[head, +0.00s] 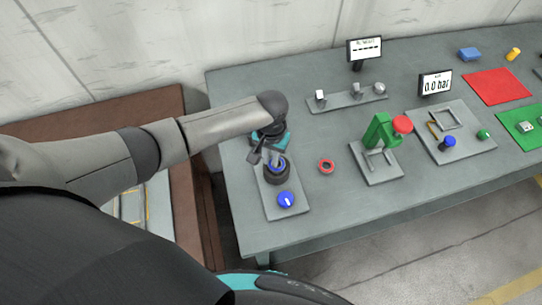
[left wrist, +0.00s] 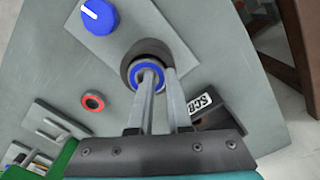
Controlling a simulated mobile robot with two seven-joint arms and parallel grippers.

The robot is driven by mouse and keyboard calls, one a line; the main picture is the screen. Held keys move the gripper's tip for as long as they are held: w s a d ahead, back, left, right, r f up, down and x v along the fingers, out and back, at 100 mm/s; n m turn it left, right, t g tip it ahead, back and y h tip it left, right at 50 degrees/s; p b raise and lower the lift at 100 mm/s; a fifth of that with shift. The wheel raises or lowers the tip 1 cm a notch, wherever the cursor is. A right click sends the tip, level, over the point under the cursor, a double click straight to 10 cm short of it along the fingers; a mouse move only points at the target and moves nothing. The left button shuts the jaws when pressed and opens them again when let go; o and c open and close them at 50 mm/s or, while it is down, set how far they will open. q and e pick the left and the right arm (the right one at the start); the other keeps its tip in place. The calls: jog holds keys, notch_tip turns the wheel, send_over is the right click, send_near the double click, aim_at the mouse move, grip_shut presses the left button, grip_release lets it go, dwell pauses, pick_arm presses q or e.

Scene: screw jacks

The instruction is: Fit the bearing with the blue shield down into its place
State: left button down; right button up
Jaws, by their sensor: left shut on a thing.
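The bearing with the blue shield (head: 277,167) is at the mouth of a dark round housing on a grey plate. In the left wrist view its blue ring (left wrist: 135,76) shows face-on inside the dark housing rim (left wrist: 128,59). My left gripper (head: 272,160) is over the housing, shut on this bearing. In the left wrist view, one finger of the gripper (left wrist: 158,73) overlaps the ring and the other is at its right side. I cannot tell how deep the bearing sits. My right gripper is not in view.
A blue knob (head: 286,200) is on the same plate (head: 270,205). A red-ringed bearing (head: 326,167) lies on the table (head: 330,210) to the right. Beyond it stands a green press (head: 377,131) with a red knob. A dark box marked "SCB" (left wrist: 208,105) is beside the housing.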

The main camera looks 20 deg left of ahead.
pick_arm(q)
jog(key=shift+f, duration=0.15)
jog(key=c, duration=0.8)
grip_release()
notch_tip(320, 180, up, 15)
jog(key=shift+a+r+p, duration=0.1)
jog(key=shift+r+p, duration=0.1)
jog(key=shift+p, duration=0.45)
jog(key=shift+s+f, duration=0.1)
